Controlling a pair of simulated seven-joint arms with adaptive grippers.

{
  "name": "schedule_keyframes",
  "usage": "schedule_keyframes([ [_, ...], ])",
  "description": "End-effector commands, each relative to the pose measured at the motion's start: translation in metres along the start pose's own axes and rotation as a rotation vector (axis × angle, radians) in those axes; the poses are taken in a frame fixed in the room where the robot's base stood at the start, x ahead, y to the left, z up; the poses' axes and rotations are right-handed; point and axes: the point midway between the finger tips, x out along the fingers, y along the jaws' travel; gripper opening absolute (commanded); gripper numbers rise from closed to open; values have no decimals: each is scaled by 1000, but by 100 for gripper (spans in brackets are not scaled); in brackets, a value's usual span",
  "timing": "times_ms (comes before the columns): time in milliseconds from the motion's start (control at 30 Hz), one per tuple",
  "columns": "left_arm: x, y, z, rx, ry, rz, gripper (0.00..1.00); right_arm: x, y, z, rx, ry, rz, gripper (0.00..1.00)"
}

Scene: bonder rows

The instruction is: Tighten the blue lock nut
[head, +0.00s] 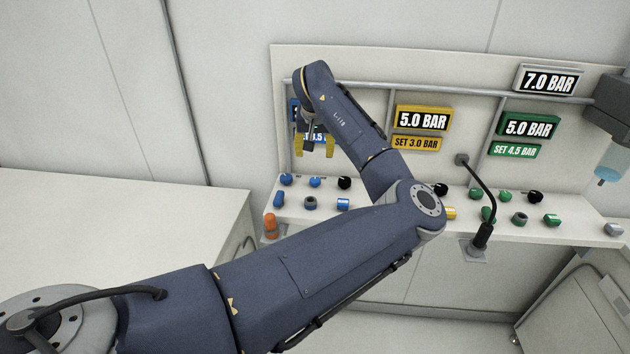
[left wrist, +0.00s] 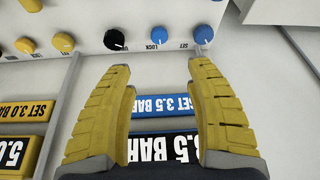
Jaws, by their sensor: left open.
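The blue lock nut (head: 316,182) is on the sloping panel's back row, between a blue knob (head: 286,179) and a black knob (head: 344,183). In the left wrist view, which looks upside down, the lock nut (left wrist: 158,36) has the word LOCK by it, and the blue knob (left wrist: 203,34) beside it is marked SET. My left gripper (head: 315,146) has yellow fingers and hangs above the panel, in front of the blue display. In the left wrist view its fingers (left wrist: 157,72) are wide apart and empty, with the lock nut beyond their tips, not touched. My right gripper is not in view.
The blue display (left wrist: 165,148) reads 3.5 BAR, its plate (left wrist: 162,105) SET 3.5 BAR. Yellow (head: 423,118) and green (head: 528,125) displays both read 5.0 BAR. Similar knobs crowd the panel. An orange part (head: 271,226) stands at the left end; a black cable (head: 480,180) crosses the middle.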

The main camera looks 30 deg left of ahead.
Motion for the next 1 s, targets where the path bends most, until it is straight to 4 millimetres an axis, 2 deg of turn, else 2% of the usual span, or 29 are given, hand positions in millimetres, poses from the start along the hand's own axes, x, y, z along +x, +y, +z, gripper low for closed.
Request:
schedule_keyframes([
  [133,5,0,-1,-38,4,0,55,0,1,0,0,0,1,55],
  [267,18,0,-1,-40,4,1,55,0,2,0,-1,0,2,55],
  [1000,144,0,-2,-36,3,2,55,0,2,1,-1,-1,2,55],
])
